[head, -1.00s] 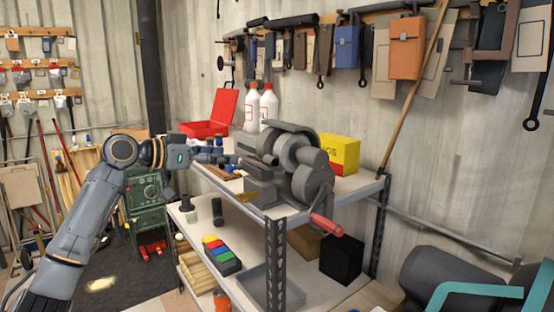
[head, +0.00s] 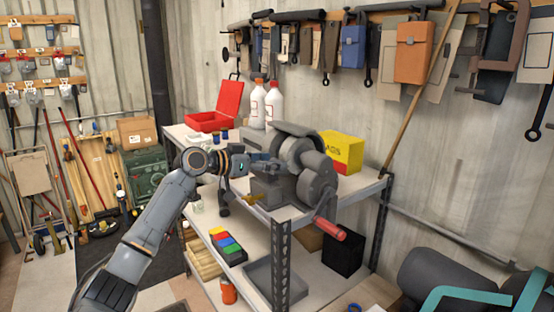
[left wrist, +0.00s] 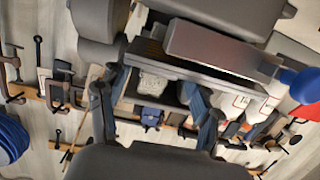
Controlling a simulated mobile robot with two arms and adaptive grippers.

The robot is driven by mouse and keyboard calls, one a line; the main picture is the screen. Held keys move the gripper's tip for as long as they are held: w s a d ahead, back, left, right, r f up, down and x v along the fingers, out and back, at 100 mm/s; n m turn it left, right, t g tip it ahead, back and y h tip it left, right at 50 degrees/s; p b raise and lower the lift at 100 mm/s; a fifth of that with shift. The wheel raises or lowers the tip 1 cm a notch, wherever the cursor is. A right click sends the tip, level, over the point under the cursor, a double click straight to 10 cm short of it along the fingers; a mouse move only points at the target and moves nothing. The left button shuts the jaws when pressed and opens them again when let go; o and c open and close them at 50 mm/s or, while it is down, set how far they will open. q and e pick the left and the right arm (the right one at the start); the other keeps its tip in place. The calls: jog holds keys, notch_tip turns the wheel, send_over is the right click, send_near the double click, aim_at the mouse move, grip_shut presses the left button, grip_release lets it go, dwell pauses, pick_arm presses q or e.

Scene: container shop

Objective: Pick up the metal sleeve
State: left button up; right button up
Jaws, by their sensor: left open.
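My left gripper (head: 266,164) reaches in from the left over the top shelf, close to the left side of the grey bench machine (head: 300,165). It is open, and its fingers (left wrist: 155,112) show in the left wrist view with a gap between them. A small pale, mottled thing (left wrist: 152,86) shows in that gap; I cannot tell what it is or whether it is touched. I cannot pick out the metal sleeve for certain in either view; the arm and machine hide part of the shelf. My right gripper is not in view.
The metal shelf unit (head: 281,262) carries an open red box (head: 214,120), white bottles (head: 274,101) and a yellow box (head: 343,152). The machine's red handle (head: 328,229) sticks out in front. Coloured blocks (head: 228,246) and a grey tray (head: 262,278) are on the lower shelf.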

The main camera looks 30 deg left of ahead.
pick_arm(q)
jog(key=shift+s, duration=0.1)
jog(key=c, duration=1.3)
jog(key=shift+r, duration=0.1)
